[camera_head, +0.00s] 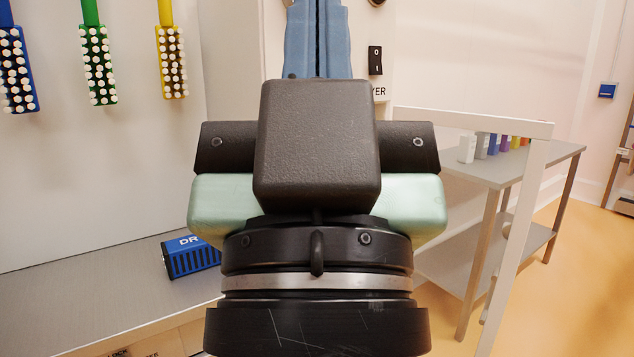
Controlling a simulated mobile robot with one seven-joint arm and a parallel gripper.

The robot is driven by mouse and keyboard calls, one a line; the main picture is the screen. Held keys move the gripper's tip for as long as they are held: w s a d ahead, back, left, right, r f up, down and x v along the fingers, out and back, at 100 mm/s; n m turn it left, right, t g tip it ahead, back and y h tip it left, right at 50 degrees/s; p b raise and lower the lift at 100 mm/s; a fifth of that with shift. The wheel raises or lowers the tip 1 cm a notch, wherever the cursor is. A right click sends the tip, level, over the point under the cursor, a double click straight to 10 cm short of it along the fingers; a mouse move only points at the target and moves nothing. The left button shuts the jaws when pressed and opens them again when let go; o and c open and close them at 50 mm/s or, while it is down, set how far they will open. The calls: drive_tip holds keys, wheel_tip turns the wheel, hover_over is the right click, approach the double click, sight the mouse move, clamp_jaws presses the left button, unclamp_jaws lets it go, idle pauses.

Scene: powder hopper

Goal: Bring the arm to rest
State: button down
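The end of my arm with my gripper (316,150) fills the middle of the view, close to the camera. Its dark block, pale green housing and black round wrist show. No fingertips can be made out for certain, so I cannot tell whether it is open or shut. A grey-blue, grooved shape (318,40) rises behind the dark block. Its lower part is hidden, and I cannot tell what it is. No held object is visible.
Blue (20,70), green (98,65) and yellow (172,60) brushes hang at the upper left. A blue box (191,257) lies on the grey worktop (110,290). A side table (555,151) holding small containers stands at right, behind a pale frame (525,200). Open floor lies farther right.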

wheel_tip(320, 180, up, 23)
drive_tip(key=p, duration=2)
drive_tip(key=shift+p, duration=0.3)
